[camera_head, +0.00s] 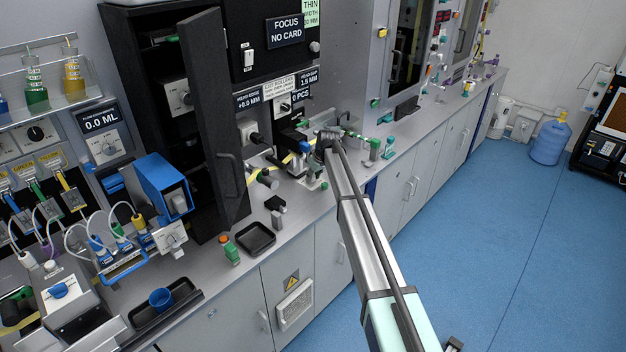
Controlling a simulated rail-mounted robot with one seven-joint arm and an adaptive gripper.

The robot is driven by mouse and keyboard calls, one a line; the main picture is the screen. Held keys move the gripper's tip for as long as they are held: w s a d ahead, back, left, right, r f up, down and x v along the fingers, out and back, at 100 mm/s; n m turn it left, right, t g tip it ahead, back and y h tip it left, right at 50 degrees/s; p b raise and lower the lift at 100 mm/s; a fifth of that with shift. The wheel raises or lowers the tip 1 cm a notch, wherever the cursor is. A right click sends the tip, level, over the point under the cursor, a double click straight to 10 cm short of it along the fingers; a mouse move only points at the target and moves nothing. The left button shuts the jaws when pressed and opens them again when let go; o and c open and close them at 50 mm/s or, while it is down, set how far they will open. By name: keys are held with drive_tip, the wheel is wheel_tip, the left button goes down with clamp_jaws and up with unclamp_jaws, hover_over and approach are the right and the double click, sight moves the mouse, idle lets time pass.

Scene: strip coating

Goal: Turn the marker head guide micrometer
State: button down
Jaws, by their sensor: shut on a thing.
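My gripper (322,148) is at the marker station on the bench, at the far end of my long silver arm. It looks shut on the marker head guide micrometer, but the arm's end and the gripper hide most of that part, so the grip itself is not clear. The station's dark blocks and small knobs show around the gripper. A dark label reading about +0.0 MM (247,97) is on the panel behind, to the left of the gripper.
Green-ended fittings (374,145) stand close to the right of my gripper. A black cabinet door (213,110) stands open on the left. The blue floor (480,260) is clear.

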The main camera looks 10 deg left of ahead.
drive_tip(key=c, duration=0.8)
unclamp_jaws()
drive_tip(key=shift+r, duration=0.1)
drive_tip(key=v, duration=1.2)
drive_tip(key=shift+d, duration=0.1)
